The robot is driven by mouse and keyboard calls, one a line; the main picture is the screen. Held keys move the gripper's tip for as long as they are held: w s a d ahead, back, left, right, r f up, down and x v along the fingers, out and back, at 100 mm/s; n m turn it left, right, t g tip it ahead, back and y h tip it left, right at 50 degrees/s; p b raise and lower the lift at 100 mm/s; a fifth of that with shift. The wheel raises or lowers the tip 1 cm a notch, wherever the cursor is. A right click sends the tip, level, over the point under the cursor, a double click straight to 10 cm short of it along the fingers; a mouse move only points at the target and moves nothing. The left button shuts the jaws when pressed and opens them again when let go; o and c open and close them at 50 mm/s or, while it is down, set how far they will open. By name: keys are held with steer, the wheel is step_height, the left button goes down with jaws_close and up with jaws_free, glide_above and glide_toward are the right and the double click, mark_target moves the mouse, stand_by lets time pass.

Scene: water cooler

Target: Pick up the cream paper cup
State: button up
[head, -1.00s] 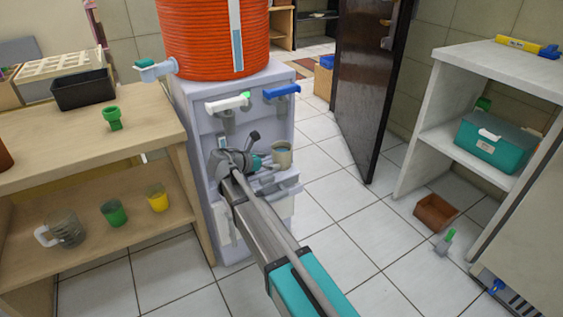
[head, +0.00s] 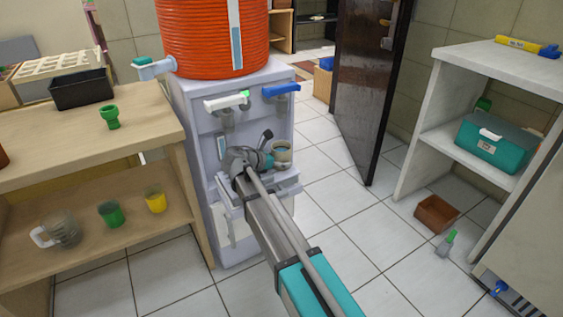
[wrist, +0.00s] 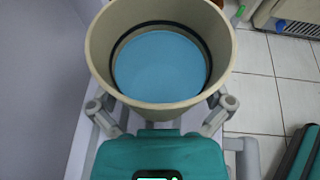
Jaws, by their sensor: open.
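The cream paper cup (head: 281,154) stands upright at the drip tray of the water cooler, below the blue tap. In the wrist view the cup (wrist: 100,45) fills the upper middle and holds blue liquid with a dark ring inside its wall. My gripper (head: 262,158) is at the cup's left in the head view. In the wrist view my gripper (wrist: 160,110) is open, with one finger on each side of the cup's near part. Whether the fingers touch the cup cannot be told. The cup's lower part is hidden.
The water cooler (head: 205,150) carries an orange ribbed tank (head: 200,40) with a white tap (head: 226,103) and a blue tap (head: 281,90) above the cup. A wooden shelf (head: 150,140) stands close at the left.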

stand_by(0.4)
steer(key=c, duration=1)
steer(key=shift+o, duration=0.2)
steer(key=shift+r, duration=0.25)
step_height(320, 180, up, 2)
steer(key=p, duration=0.2)
steer(key=shift+p, duration=0.3)
steer(key=s+d+r+p, duration=0.3)
steer(key=s+r+p, duration=0.7)
steer(key=s, duration=0.3)
steer(key=shift+s+d+r, duration=0.25)
steer(key=shift+d+r, duration=0.05)
steer(key=shift+d, duration=0.1)
